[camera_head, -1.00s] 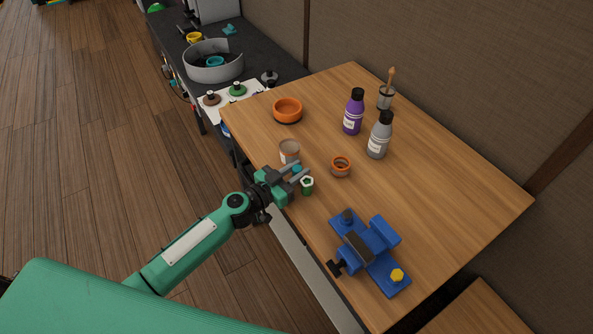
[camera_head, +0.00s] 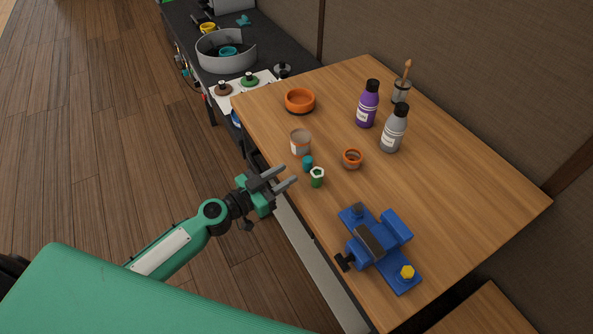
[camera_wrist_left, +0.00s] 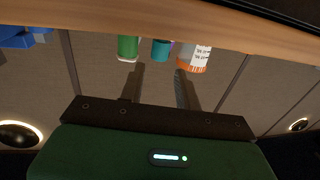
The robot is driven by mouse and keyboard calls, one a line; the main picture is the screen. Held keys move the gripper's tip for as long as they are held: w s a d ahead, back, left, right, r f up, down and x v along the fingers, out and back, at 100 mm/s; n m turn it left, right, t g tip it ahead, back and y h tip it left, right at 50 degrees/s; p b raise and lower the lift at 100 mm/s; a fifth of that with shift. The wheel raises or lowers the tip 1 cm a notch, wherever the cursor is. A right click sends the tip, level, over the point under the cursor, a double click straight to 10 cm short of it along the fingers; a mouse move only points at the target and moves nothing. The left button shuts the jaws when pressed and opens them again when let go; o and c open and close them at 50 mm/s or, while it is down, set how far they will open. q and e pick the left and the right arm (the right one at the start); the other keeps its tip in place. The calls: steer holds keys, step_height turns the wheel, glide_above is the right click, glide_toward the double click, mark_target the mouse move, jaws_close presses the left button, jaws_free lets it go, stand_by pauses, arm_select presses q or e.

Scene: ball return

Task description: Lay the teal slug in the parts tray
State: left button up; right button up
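The teal slug (camera_head: 308,162), a small teal cylinder, stands on the wooden table between a clear jar and a green piece. It also shows in the left wrist view (camera_wrist_left: 160,50), beyond and between the finger lines. My left gripper (camera_head: 289,175) is open and empty at the table's near-left edge, apart from the slug. Its two separated fingers show in the left wrist view (camera_wrist_left: 160,70). An orange round dish (camera_head: 300,107) sits farther back on the table; I cannot tell whether it is the parts tray. My right gripper is out of view.
The jar (camera_head: 300,142) and green piece (camera_head: 317,178) stand close beside the slug. A small copper-coloured cup (camera_head: 352,159), purple bottle (camera_head: 368,105) and grey bottle (camera_head: 394,130) are to the right. A blue vise (camera_head: 393,227) is nearer. The table's right side is clear.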

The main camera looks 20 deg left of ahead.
arm_select(q)
steer(key=b+v, duration=0.1)
steer(key=v, duration=0.2)
steer(key=shift+s+a, duration=0.15)
steer(key=shift+s, duration=0.1)
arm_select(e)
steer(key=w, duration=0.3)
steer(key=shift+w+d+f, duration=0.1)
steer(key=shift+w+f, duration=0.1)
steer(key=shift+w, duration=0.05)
